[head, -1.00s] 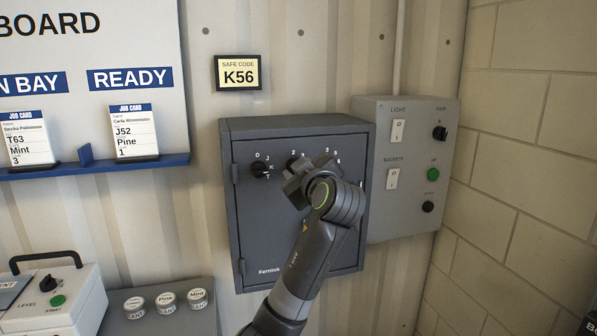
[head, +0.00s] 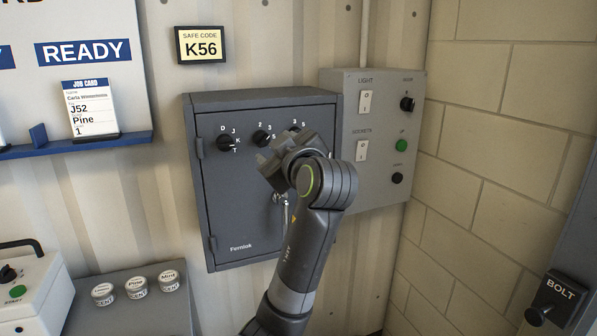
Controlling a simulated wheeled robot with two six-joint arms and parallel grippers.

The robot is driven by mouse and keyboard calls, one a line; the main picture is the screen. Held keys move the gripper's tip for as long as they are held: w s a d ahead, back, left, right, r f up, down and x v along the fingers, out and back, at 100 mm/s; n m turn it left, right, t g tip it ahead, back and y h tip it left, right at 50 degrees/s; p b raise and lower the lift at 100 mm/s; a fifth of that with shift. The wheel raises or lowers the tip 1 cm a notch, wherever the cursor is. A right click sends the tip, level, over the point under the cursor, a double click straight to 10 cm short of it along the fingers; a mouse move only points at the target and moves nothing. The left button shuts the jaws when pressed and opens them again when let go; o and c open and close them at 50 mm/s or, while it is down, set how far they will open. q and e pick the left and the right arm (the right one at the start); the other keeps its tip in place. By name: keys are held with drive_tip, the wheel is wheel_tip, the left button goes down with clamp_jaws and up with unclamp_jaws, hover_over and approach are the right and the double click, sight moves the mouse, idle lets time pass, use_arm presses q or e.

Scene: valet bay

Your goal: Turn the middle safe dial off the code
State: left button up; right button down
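The grey safe (head: 225,205) hangs on the wall, its door shut. The middle dial (head: 262,138) is a black knob with 2, 3 and 5 legible around it; its exact setting is too small to read. The left dial (head: 226,142) has D, J, K and T around it. The right dial (head: 296,127) is partly hidden by my arm. The code sign (head: 201,45) reads K56. My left gripper (head: 268,168) is in front of the safe door, just below the middle dial in the picture. Its fingertips are turned away, so its opening is unclear. My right gripper is out of view.
A grey switch panel (head: 382,185) with rockers and knobs stands close right of the safe. A job board ledge (head: 100,145) is at left. Three labelled tins (head: 136,287) sit on a shelf below. A bolt box (head: 556,300) is at lower right.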

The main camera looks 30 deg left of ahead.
use_arm(q)
drive_tip(key=b+v, duration=0.3)
drive_tip(key=v, duration=0.8)
idle(0.3)
